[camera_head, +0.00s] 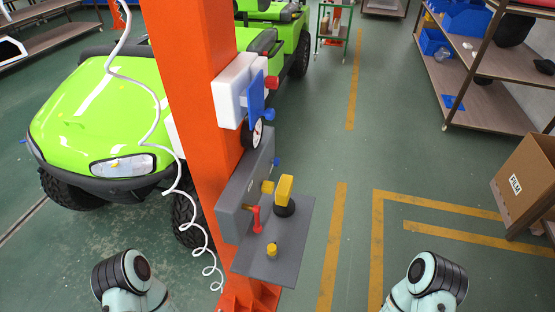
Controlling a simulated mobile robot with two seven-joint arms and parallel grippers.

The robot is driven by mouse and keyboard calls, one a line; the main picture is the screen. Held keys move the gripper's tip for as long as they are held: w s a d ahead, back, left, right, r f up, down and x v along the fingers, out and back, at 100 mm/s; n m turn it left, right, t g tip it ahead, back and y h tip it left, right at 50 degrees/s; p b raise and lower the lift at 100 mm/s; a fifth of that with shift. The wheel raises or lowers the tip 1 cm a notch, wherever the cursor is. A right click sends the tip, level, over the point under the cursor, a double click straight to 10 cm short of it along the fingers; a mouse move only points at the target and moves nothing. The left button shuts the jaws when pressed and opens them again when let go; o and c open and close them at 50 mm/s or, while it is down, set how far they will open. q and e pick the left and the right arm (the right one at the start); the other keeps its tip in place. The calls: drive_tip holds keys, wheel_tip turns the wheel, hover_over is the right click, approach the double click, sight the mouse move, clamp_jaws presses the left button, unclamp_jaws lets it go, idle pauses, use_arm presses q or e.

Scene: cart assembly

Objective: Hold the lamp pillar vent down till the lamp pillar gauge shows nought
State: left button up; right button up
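The orange lamp pillar (190,80) stands in the middle, in front of a green cart. A round gauge with a dark rim (256,131) is on its right side, turned nearly edge-on, so its reading cannot be made out. Above it is a white box (234,88) with a blue plate (256,97), a red knob (272,82) and a blue knob (269,114). Below is a grey panel (238,192) with a yellow block (268,187) and a red lever (256,218). I cannot tell which part is the vent. Only my arm links show at the bottom corners; both grippers are out of view.
A grey shelf (300,235) juts from the pillar, bearing a yellow-and-black piece (284,194) and a small yellow knob (271,249). A coiled white hose (152,130) hangs left of the pillar. A cardboard box (530,180) is at right. The floor right of the shelf is clear.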

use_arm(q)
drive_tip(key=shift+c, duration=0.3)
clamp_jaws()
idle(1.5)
